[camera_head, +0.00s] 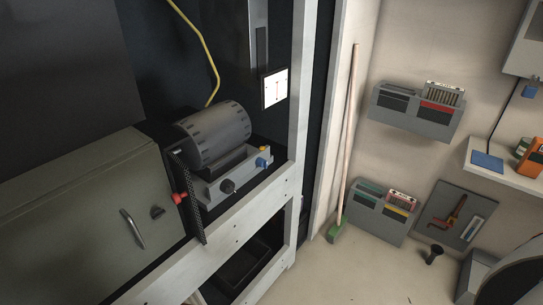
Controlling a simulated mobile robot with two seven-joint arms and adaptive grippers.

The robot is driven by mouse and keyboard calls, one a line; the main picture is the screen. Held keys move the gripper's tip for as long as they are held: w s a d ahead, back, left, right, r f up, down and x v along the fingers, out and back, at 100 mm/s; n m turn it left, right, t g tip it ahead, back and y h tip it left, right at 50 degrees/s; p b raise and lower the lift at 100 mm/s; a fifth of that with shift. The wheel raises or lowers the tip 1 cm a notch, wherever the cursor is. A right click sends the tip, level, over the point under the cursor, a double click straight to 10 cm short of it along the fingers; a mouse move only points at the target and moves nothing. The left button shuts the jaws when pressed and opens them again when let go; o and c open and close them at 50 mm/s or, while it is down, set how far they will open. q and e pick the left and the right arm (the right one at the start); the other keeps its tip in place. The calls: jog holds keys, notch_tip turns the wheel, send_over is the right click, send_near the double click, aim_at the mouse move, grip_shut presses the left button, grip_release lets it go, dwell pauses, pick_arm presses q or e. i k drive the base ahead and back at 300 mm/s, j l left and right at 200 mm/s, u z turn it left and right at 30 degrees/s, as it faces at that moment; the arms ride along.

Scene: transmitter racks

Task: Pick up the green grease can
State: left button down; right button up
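A small green can (522,148), which looks like the grease can, stands on a white wall shelf (505,177) at the right edge of the head view. It is beside and partly behind an orange object (531,160) that is cut off by the picture edge. The can is small here and its details cannot be made out. Neither of my grippers is in view.
A blue item (487,161) lies on the same shelf. Wall bins (415,116) and lower bins (379,226) hold folders. A broom (347,150) leans by the rack frame (235,240). A plunger-like object (433,253) stands on the floor. Some floor (365,275) is clear.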

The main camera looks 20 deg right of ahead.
aim_at(522, 147)
jog(key=z, duration=2.35)
